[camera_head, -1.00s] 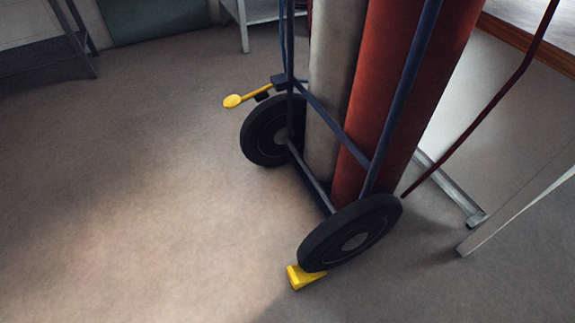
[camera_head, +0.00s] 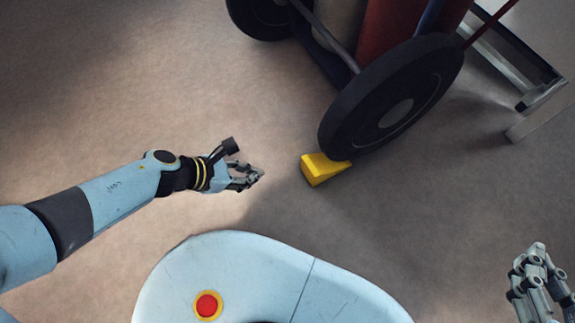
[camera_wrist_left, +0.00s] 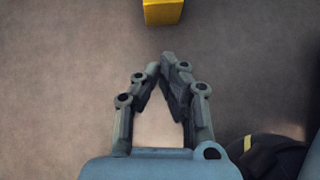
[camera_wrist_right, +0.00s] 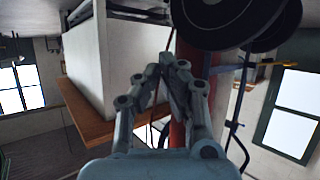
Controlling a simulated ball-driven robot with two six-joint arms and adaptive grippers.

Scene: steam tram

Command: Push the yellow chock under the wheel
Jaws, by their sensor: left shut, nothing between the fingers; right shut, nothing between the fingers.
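The yellow chock (camera_head: 319,169) lies on the floor at the near edge of the black wheel (camera_head: 392,98) of the cylinder cart, its far end close against the tyre. I cannot tell whether they touch. The chock also shows at the top of the left wrist view (camera_wrist_left: 163,11), ahead of my fingertips. My left gripper (camera_head: 258,174) is shut and empty, left of the chock with a gap of floor between. My right gripper (camera_head: 545,262) is shut and empty at the lower right, well away from chock and wheel.
The cart carries a red cylinder (camera_head: 388,25) and a pale one. Its other wheel (camera_head: 262,14) stands at the back left. A metal stand leg (camera_head: 537,110) is at the right. The floor left of the chock is clear.

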